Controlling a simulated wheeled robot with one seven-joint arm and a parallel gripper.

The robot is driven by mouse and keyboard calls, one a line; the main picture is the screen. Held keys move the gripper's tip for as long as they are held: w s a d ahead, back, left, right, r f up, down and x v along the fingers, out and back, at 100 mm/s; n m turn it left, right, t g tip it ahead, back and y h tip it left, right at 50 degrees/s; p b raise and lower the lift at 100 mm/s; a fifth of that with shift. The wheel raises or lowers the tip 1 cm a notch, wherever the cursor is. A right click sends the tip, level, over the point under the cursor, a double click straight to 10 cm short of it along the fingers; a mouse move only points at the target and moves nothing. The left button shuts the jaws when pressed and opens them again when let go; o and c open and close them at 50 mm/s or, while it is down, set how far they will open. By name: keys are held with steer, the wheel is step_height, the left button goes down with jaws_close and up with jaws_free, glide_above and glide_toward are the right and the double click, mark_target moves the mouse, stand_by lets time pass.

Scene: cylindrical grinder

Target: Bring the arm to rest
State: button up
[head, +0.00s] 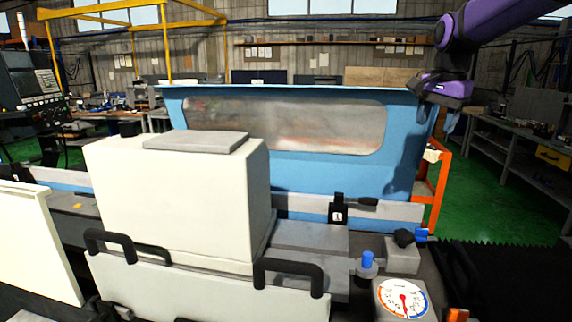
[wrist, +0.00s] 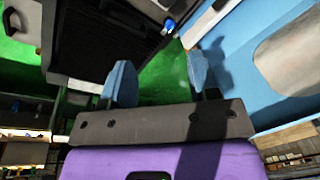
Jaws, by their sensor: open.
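My arm is purple and black and reaches in from the upper right of the head view. My gripper (head: 447,122) hangs near the right end of the blue machine guard, with its fingers pointing down. In the wrist view my gripper (wrist: 160,85) shows two blue fingers set wide apart with nothing between them. Green floor lies behind the gap. Whether the gripper touches the guard cannot be told from the head view.
The blue guard (head: 290,172) with a window stands behind the white grinder housing (head: 180,200). A round dial (head: 402,299) and a blue knob (head: 367,260) are at the front right. An orange frame (head: 432,185) stands beyond the guard. Green floor (head: 490,200) is open at the right.

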steer(key=s+a+f+n+t, duration=0.1)
steer(key=s+f+n, duration=0.1)
steer(key=s, duration=0.8)
steer(key=s+a+f+n+t, duration=0.1)
steer(key=s+n, duration=0.4)
steer(key=s, duration=0.6)
steer(key=s+a+f+n+t, duration=0.1)
steer(key=s+f+n, duration=0.2)
steer(key=s, duration=0.8)
steer(key=shift+s+f+n, duration=0.15)
steer(key=shift+f+n, duration=0.25)
steer(key=shift+f, duration=0.15)
